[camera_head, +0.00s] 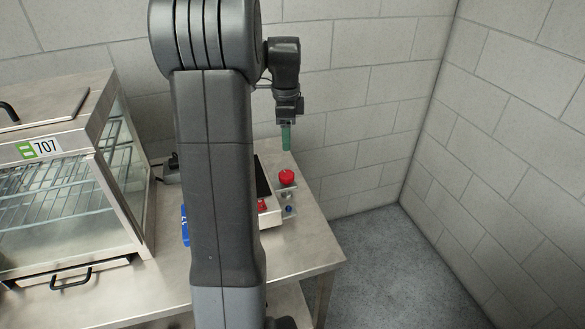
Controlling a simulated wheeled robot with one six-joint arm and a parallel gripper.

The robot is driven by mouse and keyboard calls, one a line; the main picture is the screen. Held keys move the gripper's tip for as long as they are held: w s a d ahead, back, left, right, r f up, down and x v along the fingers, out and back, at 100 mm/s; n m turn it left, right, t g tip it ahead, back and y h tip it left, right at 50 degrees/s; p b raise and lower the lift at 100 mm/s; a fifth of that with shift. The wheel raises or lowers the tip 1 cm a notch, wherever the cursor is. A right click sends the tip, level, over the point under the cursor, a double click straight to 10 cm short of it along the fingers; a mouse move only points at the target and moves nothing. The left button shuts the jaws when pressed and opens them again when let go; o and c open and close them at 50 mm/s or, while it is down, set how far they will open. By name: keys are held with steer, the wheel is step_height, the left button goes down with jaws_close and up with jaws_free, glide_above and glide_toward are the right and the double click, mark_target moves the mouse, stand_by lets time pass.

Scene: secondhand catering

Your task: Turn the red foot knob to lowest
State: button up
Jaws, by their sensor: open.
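A small metal device (270,216) stands on the steel table, partly hidden behind my arm. A large round red knob (287,177) sits on top of a post at its right end. A smaller red knob (262,204) shows low on its front, close to my arm's edge. I cannot tell from this view which red one is the foot knob, or how either is set. My gripper (286,143) points down with green fingers, above and apart from the large red knob. It is open; its finger gap is too small to see, and nothing shows in it.
A glass-sided steel display cabinet (65,190) labelled 707 stands on the left of the table. A blue object (186,226) peeks out left of my arm. The table (310,245) is clear to the device's right, with block walls behind and right.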

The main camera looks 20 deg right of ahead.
mark_target(287, 174)
step_height(287, 174, down, 13)
steer(key=shift+f, duration=0.1)
stand_by(0.3)
steer(key=c, duration=1)
